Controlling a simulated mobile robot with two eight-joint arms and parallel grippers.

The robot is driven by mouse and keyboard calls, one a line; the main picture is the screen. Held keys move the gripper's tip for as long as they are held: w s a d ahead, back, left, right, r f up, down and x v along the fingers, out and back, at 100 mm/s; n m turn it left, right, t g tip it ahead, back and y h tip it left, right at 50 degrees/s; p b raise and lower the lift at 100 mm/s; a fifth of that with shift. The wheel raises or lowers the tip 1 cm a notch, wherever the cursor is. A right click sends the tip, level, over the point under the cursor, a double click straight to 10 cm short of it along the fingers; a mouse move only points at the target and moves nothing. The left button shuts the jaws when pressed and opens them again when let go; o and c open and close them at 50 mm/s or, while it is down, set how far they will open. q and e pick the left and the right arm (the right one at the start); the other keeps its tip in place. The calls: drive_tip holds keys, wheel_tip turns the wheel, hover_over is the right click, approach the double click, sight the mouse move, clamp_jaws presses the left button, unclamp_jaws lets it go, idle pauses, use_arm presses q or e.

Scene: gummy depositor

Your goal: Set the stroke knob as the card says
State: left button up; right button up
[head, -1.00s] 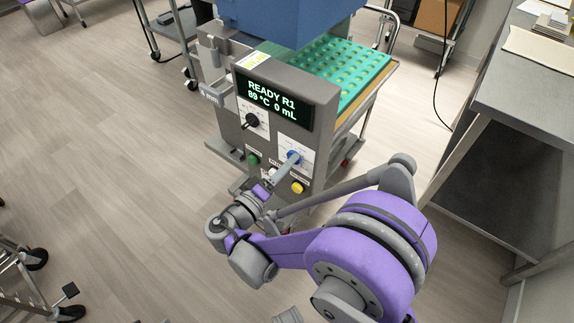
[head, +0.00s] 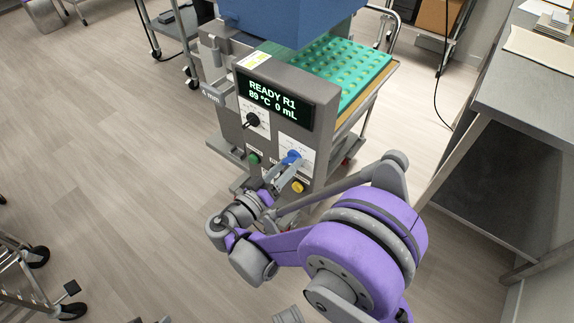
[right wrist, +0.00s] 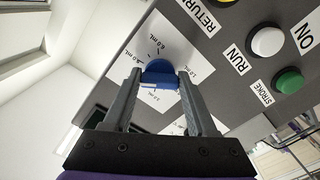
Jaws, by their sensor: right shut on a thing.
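The blue stroke knob (head: 291,156) is on a white dial plate on the front of the grey depositor (head: 322,95). It also shows in the right wrist view (right wrist: 158,72), with mL marks printed around it. My right gripper (head: 289,162) is shut on this knob, one finger on each side. The exact mark the knob points at is not clear. A small yellow and white card (head: 253,60) lies on top of the panel housing; its text is too small to read. My left gripper is not in view.
The display (head: 273,100) reads READY R1, 89 °C, 0 mL. A black knob (head: 253,120) sits left of the blue one. Green (right wrist: 288,80) and white (right wrist: 267,41) buttons are close by.

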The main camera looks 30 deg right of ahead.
idle(0.3)
drive_tip(key=o, duration=1.4)
drive_tip(key=shift+c, duration=0.2)
drive_tip(key=v, duration=1)
drive_tip(key=shift+s+a, duration=0.2)
drive_tip(key=shift+a, duration=0.15)
